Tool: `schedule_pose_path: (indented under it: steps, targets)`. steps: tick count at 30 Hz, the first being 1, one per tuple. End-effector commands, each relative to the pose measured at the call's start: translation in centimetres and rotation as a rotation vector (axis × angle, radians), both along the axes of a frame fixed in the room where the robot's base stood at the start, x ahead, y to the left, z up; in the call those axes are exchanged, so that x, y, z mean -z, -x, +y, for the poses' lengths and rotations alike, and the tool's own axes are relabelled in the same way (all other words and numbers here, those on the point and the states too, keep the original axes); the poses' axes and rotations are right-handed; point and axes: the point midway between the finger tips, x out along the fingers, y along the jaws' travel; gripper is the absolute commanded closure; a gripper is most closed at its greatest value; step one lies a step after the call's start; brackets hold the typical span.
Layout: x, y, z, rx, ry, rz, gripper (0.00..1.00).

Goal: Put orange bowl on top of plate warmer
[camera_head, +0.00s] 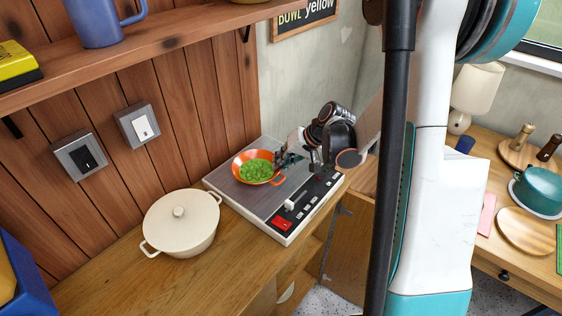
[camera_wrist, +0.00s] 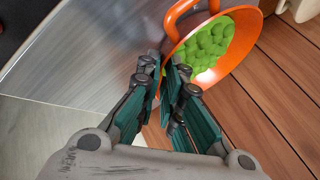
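The orange bowl (camera_head: 238,168), with green round pieces in it, is over the flat metal top of the plate warmer (camera_head: 228,188). I cannot tell whether its base touches that top. My gripper (camera_head: 284,160) reaches it from the right. In the wrist view the fingers of my gripper (camera_wrist: 166,68) are close together, on either side of the rim of the orange bowl (camera_wrist: 245,50), and look shut on it. A bowl handle sticks out beside the fingertips. The plate warmer (camera_wrist: 85,60) lies to the left below.
A cream lidded pot (camera_head: 180,225) stands on the wooden counter (camera_head: 115,285) left of the warmer. A wooden wall with switches (camera_head: 138,125) and a shelf (camera_head: 190,40) is behind. A teal pot (camera_head: 538,190) stands on the right-hand table.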

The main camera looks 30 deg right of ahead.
Motion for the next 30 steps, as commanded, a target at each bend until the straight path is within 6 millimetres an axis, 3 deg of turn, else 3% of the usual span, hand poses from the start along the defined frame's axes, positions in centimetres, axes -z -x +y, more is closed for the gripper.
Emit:
schedule_pose_path:
  steps: [2, 14, 30]
  targets:
    - [0.0, 0.0, 0.0, 0.000, 0.000, 0.000, 0.74]
    - [-0.3, 0.0, 0.0, 0.000, 0.000, 0.000, 0.74]
    - [-8.0, 4.6, -3.6, 0.002, 0.001, 0.000, 0.74]
